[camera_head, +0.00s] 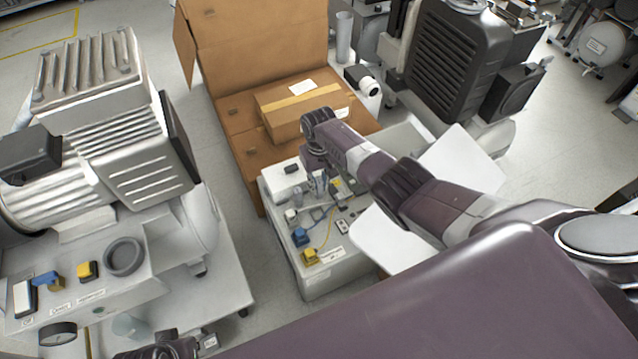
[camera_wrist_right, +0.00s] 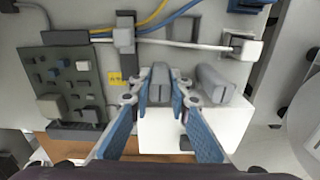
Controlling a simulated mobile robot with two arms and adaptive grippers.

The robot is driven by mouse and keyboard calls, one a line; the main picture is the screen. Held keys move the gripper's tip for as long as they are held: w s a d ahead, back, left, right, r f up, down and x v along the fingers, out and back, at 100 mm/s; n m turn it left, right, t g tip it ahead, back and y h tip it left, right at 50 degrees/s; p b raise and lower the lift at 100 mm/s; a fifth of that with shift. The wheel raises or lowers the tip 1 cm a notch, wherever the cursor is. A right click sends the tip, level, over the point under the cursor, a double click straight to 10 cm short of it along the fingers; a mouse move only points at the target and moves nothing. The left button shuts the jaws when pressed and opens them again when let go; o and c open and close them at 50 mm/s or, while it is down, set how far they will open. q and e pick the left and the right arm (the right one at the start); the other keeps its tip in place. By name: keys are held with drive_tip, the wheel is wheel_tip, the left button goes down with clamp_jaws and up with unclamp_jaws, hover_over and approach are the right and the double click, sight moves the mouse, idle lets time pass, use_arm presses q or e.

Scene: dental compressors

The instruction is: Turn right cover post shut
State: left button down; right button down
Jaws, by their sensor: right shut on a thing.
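My right gripper (camera_head: 320,186) points down over the open control box (camera_head: 318,284) in the head view. In the right wrist view its blue-padded fingers (camera_wrist_right: 160,98) are closed on the sides of a grey cover post (camera_wrist_right: 160,82). A second, similar grey post (camera_wrist_right: 215,83) stands just to the right of it, outside the fingers. The fingers and wrist hide most of the held post in the head view, so its turn angle is unclear there. A dark part of my left arm (camera_head: 168,347) shows at the bottom edge; its fingers cannot be made out.
The box holds a green circuit board (camera_wrist_right: 62,85), blue and yellow wires and small connectors. White panels (camera_head: 460,163) lie beside it under my right arm. A cardboard carton (camera_head: 300,110) is behind. Large compressors stand at left (camera_head: 100,130) and back right (camera_head: 455,55).

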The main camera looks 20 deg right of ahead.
drive_tip(key=shift+s+n, duration=0.1)
drive_tip(key=shift+n, duration=0.2)
drive_tip(key=c, duration=2.1)
unclamp_jaws()
drive_tip(key=shift+r, duration=0.1)
drive_tip(key=shift+r, duration=0.6)
wheel_tip(320, 180, up, 10)
drive_tip(key=shift+r, duration=0.25)
